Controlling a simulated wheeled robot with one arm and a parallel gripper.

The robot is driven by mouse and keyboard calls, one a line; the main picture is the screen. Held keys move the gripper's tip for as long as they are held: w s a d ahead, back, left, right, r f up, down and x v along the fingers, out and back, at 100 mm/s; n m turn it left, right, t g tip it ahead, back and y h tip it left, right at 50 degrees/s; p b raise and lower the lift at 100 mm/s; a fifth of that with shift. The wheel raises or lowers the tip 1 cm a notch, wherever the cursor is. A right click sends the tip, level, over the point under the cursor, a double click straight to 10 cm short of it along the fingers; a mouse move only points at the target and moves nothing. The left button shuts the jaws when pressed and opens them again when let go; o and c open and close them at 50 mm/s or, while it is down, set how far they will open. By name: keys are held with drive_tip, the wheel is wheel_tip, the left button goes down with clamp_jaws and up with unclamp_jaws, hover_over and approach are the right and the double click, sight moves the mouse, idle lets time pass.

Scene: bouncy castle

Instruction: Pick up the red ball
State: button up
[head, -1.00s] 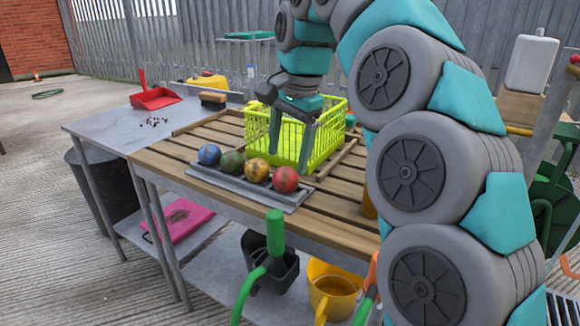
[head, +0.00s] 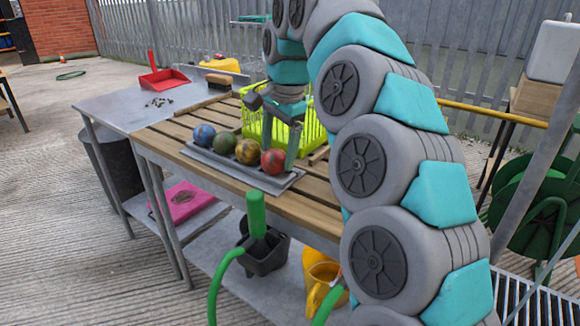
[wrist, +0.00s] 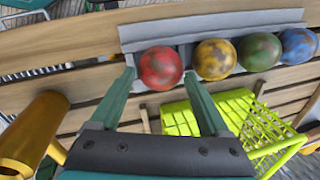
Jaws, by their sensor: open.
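The red ball (head: 273,161) is the rightmost of a row of balls on a grey tray (head: 236,171) on the slatted wooden table. In the wrist view the red ball (wrist: 161,68) lies at the left end of the row, just beyond and between my two fingertips. My gripper (wrist: 160,82) is open and empty, with one finger on each side of the ball's near edge. In the head view my gripper (head: 281,140) points down just behind the ball; whether a finger touches the ball I cannot tell.
A yellow ball (head: 247,151), a green ball (head: 224,144) and a blue ball (head: 204,135) sit beside the red one. A lime-green basket (head: 253,121) stands close behind. A red dustpan (head: 161,78) and a brush (head: 218,81) lie at the far left. A yellow cylinder (wrist: 37,128) shows in the wrist view.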

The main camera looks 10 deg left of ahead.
drive_tip(key=shift+a+f, duration=0.2)
drive_tip(key=shift+f, duration=0.55)
drive_tip(key=shift+c, duration=0.3)
drive_tip(key=c, duration=0.9)
